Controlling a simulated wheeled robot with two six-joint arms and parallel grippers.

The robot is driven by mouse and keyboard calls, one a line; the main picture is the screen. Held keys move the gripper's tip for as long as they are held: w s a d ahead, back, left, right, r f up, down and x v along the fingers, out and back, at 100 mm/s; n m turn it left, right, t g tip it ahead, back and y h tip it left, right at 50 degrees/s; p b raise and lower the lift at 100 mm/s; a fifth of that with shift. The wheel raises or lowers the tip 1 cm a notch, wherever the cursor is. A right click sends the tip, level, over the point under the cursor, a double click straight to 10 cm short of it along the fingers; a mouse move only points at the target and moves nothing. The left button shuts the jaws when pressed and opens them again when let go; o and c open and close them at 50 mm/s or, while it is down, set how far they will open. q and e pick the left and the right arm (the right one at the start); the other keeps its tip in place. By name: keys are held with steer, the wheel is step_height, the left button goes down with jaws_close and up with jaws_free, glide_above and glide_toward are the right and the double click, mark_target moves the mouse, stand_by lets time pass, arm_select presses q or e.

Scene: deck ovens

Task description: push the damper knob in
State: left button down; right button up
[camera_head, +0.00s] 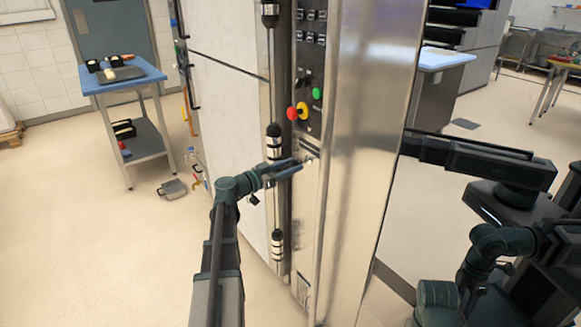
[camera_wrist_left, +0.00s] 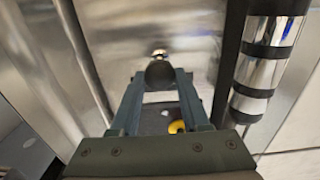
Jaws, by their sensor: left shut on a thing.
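The damper knob (camera_wrist_left: 159,73) is a dark rounded knob in the left wrist view, with a shiny metal stem (camera_wrist_left: 159,52) between it and the steel panel (camera_wrist_left: 195,45). My left gripper (camera_head: 296,167) is at the narrow steel front of the oven in the head view, below the control buttons. In the left wrist view its two fingers (camera_wrist_left: 160,82) are closed on the sides of the knob. The fingers hide most of the knob in the head view. My right arm shows at the right of the head view, but its gripper cannot be made out.
A red button (camera_head: 292,113) and a green button (camera_head: 317,93) sit above my left gripper. A black-and-chrome handle (camera_wrist_left: 266,65) runs close beside it. A blue-topped cart (camera_head: 125,78) stands at left. The floor at left is mostly clear.

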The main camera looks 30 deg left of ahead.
mark_target(292, 165)
arm_select(q)
steer(key=shift+x, duration=1.45)
steer(key=shift+a, duration=0.1)
steer(key=shift+c, duration=2)
jaws_free()
steer(key=v, duration=1.3)
steer(key=shift+s, duration=0.35)
steer(key=shift+a+f, duration=0.1)
